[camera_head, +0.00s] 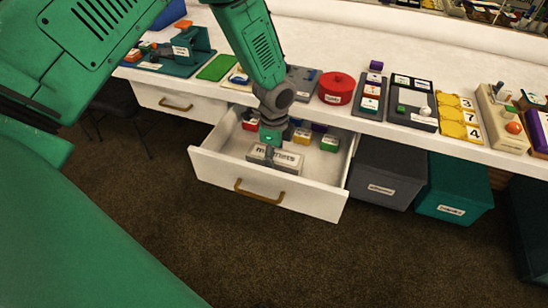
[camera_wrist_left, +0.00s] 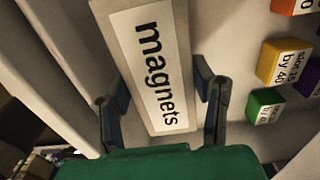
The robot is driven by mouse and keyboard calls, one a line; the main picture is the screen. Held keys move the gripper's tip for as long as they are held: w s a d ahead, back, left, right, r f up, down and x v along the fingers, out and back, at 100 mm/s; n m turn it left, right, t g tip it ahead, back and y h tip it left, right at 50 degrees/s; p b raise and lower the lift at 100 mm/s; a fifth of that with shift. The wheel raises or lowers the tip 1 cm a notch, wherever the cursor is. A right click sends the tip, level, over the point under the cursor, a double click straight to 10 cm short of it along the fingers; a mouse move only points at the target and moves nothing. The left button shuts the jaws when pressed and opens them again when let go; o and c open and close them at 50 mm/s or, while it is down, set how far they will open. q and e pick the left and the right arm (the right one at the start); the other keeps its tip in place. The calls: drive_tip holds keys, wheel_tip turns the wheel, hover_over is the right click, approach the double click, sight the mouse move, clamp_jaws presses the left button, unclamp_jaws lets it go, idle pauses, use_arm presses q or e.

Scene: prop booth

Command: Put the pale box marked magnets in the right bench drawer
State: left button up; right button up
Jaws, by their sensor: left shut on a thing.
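The pale box marked magnets (camera_head: 288,158) is inside the open right bench drawer (camera_head: 318,199), near its front wall. It fills the middle of the left wrist view (camera_wrist_left: 150,60), label facing the camera. My left gripper (camera_head: 270,150) reaches down into the drawer and is shut on the box, with one finger on each side (camera_wrist_left: 162,112). I cannot tell whether the box touches the drawer floor. My right gripper is not in view.
Small colored blocks, among them a yellow one (camera_head: 302,135) and a green one (camera_head: 329,144), lie toward the back of the drawer. The left drawer (camera_head: 175,102) is shut. A grey bin (camera_head: 384,175) and a teal bin (camera_head: 452,190) stand right of the open drawer.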

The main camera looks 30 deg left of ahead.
use_arm(q)
drive_tip(key=shift+w+d+f, duration=0.1)
drive_tip(key=shift+f, duration=0.2)
drive_tip(key=o, duration=1.2)
drive_tip(key=shift+a+f, duration=0.1)
drive_tip(key=shift+a, duration=0.15)
drive_tip(key=shift+o, duration=0.9)
drive_tip(key=shift+a, duration=0.1)
